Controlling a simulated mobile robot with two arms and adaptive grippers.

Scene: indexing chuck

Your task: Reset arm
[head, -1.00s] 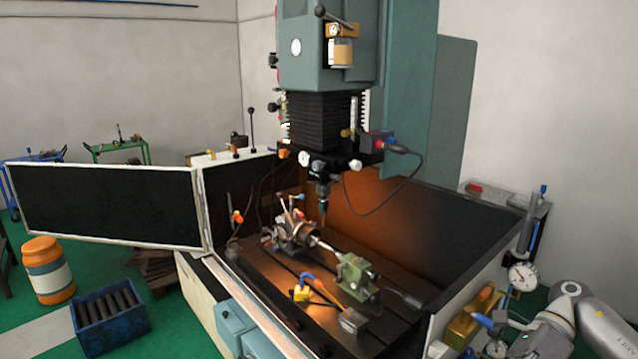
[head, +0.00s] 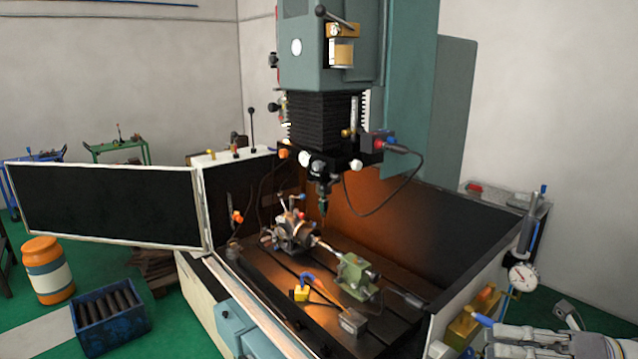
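The indexing chuck (head: 293,232) sits on the slotted machine table (head: 262,268) inside the enclosure, below the spindle (head: 323,195). A green tailstock (head: 357,277) stands to its right, with a pale bar between them. My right gripper (head: 497,340) is low at the right, outside the enclosure and apart from the chuck. It is partly cut off by the bottom edge, and its fingers are too unclear to tell open from shut. My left gripper is not in view.
A yellow block with a blue part (head: 302,290) lies on the table. The enclosure door (head: 105,205) is swung open to the left. A dial gauge (head: 522,277) and a yellow item (head: 462,330) are near my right gripper. A blue crate (head: 110,320) stands on the floor.

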